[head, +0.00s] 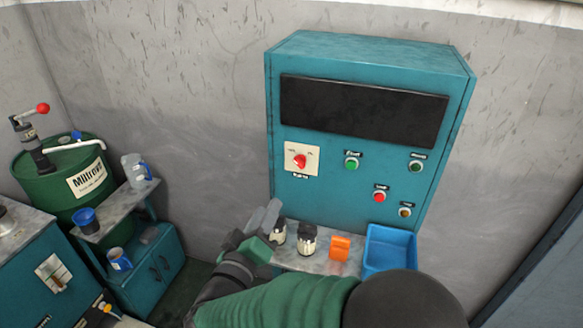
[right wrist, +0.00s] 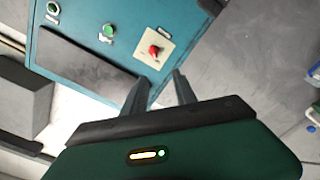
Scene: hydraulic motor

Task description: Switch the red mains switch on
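The red mains switch (head: 300,161) is a red rotary knob on a cream square plate, at the left of the teal control cabinet's front (head: 330,185). Its small labels are too blurred to read, so I cannot tell its setting. My right gripper (head: 265,216) is below and left of the switch in the head view, apart from it. In the right wrist view the two grey fingers (right wrist: 160,92) are spread with nothing between them, and the red switch (right wrist: 154,50) shows beyond their tips. My left gripper is not in view.
The cabinet also has a green button (head: 352,164), a red button (head: 379,197) and a dark panel (head: 362,110). Below are dark-and-white parts (head: 307,240), an orange piece (head: 340,248) and a blue bin (head: 390,248). A green drum (head: 60,185) stands left.

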